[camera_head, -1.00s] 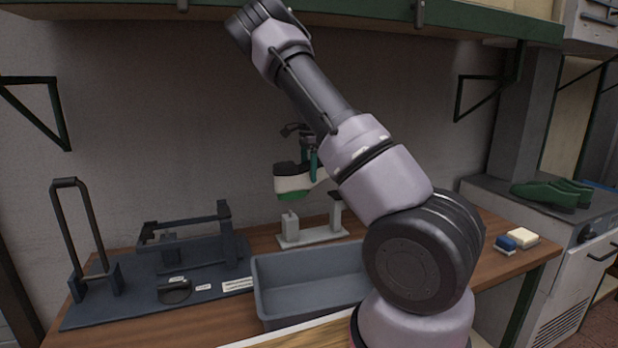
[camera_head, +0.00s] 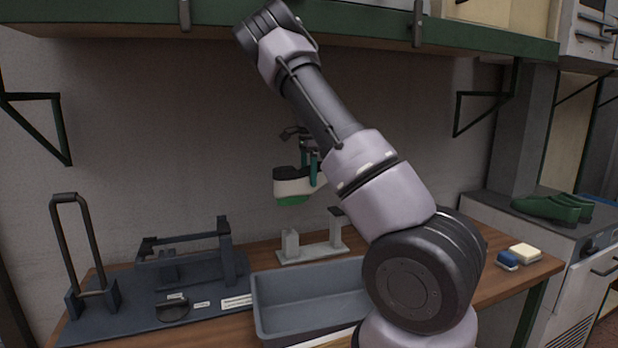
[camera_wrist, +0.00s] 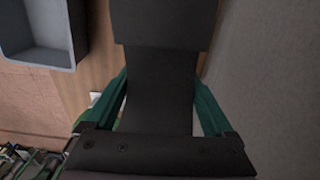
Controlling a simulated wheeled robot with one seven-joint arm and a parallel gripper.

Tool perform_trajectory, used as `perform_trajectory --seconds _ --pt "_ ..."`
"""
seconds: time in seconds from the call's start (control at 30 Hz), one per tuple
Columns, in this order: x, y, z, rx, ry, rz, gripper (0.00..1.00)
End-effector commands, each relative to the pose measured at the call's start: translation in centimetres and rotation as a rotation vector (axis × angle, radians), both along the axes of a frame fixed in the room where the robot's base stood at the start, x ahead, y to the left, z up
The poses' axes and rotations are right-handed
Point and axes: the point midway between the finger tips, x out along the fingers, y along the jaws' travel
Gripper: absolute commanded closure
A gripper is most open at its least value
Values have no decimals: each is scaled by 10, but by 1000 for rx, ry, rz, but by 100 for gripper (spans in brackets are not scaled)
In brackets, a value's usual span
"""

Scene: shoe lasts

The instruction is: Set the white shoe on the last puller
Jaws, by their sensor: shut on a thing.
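The white shoe (camera_head: 292,188), with a dark top and green underside, hangs in the air above the back of the bench in the head view. My gripper (camera_head: 312,168), with teal fingers, is shut on it; my arm hides the shoe's right end. Below it, clear of the shoe, stands a light grey stand (camera_head: 312,252) with two posts. A dark bench fixture (camera_head: 185,262) with a raised bar is at left; I cannot tell which of these is the last puller. In the wrist view, dark shapes fill the space between my green fingers (camera_wrist: 160,105).
A grey open bin (camera_head: 300,285) sits at the bench front. A tall dark handle (camera_head: 77,240) rises at far left. Blue and cream blocks (camera_head: 521,256) lie at the right end. Green shoes (camera_head: 553,207) rest on a cabinet beyond. A shelf hangs overhead.

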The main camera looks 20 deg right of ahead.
Motion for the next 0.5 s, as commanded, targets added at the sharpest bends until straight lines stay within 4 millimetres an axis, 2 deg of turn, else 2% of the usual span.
perform_trajectory --seconds 0.03,0.33,0.5 --pt "4 -2 8 -1 -2 0 100" --pt "2 -3 8 -5 38 -3 100" --pt "2 12 7 -4 39 2 100"
